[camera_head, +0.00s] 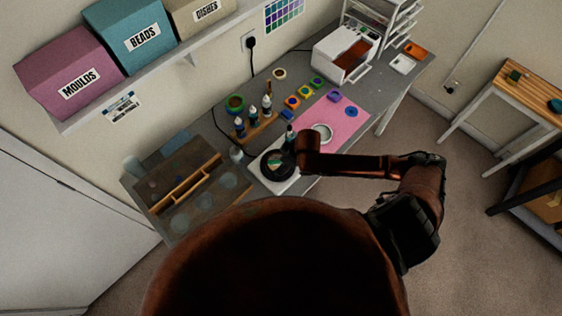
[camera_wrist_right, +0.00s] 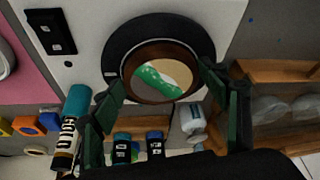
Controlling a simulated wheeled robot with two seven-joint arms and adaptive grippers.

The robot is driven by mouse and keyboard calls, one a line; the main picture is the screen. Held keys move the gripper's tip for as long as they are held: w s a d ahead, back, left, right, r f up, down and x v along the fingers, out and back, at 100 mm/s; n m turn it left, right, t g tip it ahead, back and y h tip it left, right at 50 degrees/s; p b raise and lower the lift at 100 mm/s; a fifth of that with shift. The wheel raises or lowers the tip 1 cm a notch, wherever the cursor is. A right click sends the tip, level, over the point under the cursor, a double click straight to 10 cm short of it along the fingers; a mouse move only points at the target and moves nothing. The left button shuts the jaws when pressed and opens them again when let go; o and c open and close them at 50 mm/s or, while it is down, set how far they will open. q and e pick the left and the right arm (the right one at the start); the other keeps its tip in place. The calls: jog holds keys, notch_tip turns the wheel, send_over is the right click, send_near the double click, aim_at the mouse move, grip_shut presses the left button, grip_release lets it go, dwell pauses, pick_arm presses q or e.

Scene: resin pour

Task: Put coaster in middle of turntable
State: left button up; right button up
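The turntable (camera_head: 266,174) is a black disc on a white base plate on the grey bench; it fills the upper middle of the right wrist view (camera_wrist_right: 118,43). The coaster (camera_wrist_right: 160,75), round with a brown rim and green, cream and tan areas, is over the turntable, nearer its lower edge in the wrist view. In the head view the coaster (camera_head: 275,160) shows inside the disc. My right gripper (camera_wrist_right: 162,75) has one finger at each side of the coaster's rim and appears shut on it. Any gap below the coaster is hidden. My left gripper is not in view.
Bottles in a wooden rack (camera_head: 256,126) stand behind the turntable. A teal-capped bottle (camera_wrist_right: 78,103) is near the left finger in the wrist view.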

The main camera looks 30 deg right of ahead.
jog(key=o, duration=0.5)
jog(key=b+v, duration=0.1)
jog(key=v, duration=1.1)
jog(key=shift+r, duration=0.1)
